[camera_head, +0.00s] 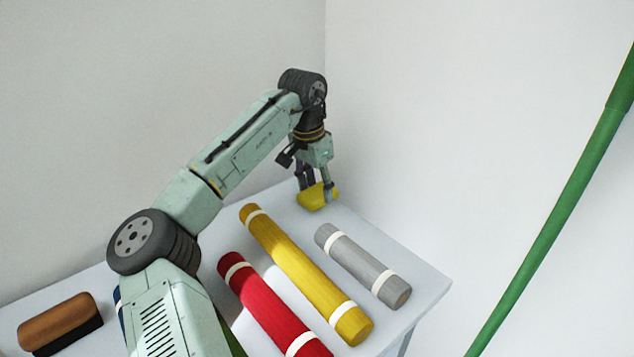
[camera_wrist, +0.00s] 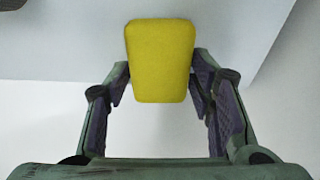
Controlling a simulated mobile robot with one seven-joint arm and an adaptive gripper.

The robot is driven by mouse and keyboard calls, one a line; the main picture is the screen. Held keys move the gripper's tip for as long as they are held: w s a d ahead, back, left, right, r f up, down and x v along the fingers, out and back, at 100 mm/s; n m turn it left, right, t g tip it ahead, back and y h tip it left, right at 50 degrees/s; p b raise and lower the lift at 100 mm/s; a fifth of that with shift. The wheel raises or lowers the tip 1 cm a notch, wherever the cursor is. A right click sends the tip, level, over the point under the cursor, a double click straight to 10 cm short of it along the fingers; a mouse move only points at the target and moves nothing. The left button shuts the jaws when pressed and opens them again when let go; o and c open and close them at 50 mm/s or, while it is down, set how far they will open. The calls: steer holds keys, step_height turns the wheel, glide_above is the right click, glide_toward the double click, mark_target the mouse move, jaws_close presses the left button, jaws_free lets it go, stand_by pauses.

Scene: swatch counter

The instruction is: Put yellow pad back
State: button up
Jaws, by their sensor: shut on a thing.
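The yellow pad (camera_head: 316,197) is at the far end of the white table, in the head view. My gripper (camera_head: 317,187) is shut on it from above. In the wrist view the yellow pad (camera_wrist: 160,62) is a rounded block between the two fingers of my gripper (camera_wrist: 160,85). One finger lies along each side of it. Whether the pad touches the table I cannot tell.
A yellow roll (camera_head: 300,270), a red roll (camera_head: 268,305) and a grey roll (camera_head: 362,265) lie side by side on the white table (camera_head: 425,287). A brown and black block (camera_head: 58,322) is at the left. A green pole (camera_head: 560,210) stands at the right.

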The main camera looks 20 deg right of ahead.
mark_target(310, 193)
steer(key=o, duration=1)
steer(key=shift+f+b, duration=0.4)
steer(key=shift+b, duration=0.3)
steer(key=r, duration=0.3)
steer(key=a+r, duration=0.1)
steer(key=r, duration=0.3)
steer(key=r+b, duration=0.1)
steer(key=r, duration=0.3)
steer(key=shift+s+a, duration=0.15)
steer(key=shift+a, duration=0.2)
